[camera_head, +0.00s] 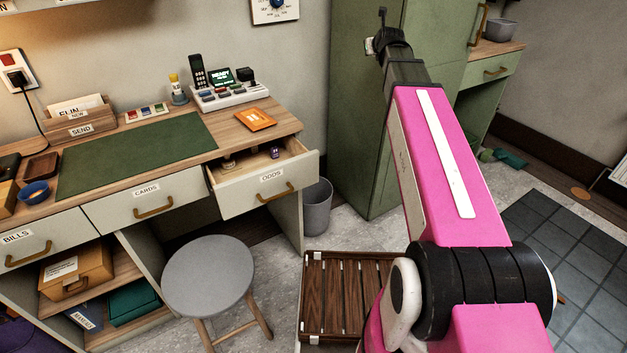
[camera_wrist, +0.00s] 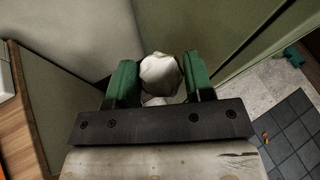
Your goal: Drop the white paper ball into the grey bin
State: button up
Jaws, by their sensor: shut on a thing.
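The white paper ball (camera_wrist: 161,70) is between the green fingers of my gripper (camera_wrist: 160,78) in the wrist view, and the gripper is shut on it. In the head view my gripper (camera_head: 388,42) is high in front of the green cabinet, seen from behind; the ball is mostly hidden there. The grey bin (camera_head: 317,210) stands on the floor in the head view, between the desk's right end and the green cabinet. It is lower and to the left of my gripper, and the desk drawer partly covers it. I cannot make out the bin in the wrist view.
The desk's ODDS drawer (camera_head: 262,183) is pulled open beside the bin. The tall green cabinet (camera_head: 360,110) stands right of the bin. A grey round stool (camera_head: 208,275) and a slatted wooden platform (camera_head: 345,290) are in front. Tiled mat (camera_head: 570,250) lies at right.

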jog(key=w+a+f+n+g+y, duration=0.15)
jog(key=a+f, duration=0.25)
jog(key=f, duration=0.6)
jog(key=w+a+f+n+y, duration=0.3)
jog(key=a+f, duration=0.1)
jog(key=f, duration=0.6)
jog(key=w+a+f+n+g+y, duration=0.15)
jog(key=a+f, duration=0.25)
jog(key=f, duration=0.6)
jog(key=s+a+f+n+y, duration=0.1)
jog(key=a+f, duration=0.1)
jog(key=f, duration=1)
jog(key=s+a+f+n+g+y, duration=0.1)
jog(key=s+a+f, duration=0.1)
jog(key=f, duration=1.1)
jog(key=s+a+f, duration=0.1)
jog(key=a+f, duration=0.3)
jog(key=f, duration=0.9)
jog(key=shift+s+a+n+g+y, duration=0.15)
jog(key=shift+n+g+y, duration=0.15)
jog(key=shift+n+y, duration=0.1)
jog(key=o, duration=1)
jog(key=shift+c, duration=0.2)
jog(key=shift+s+r, duration=0.1)
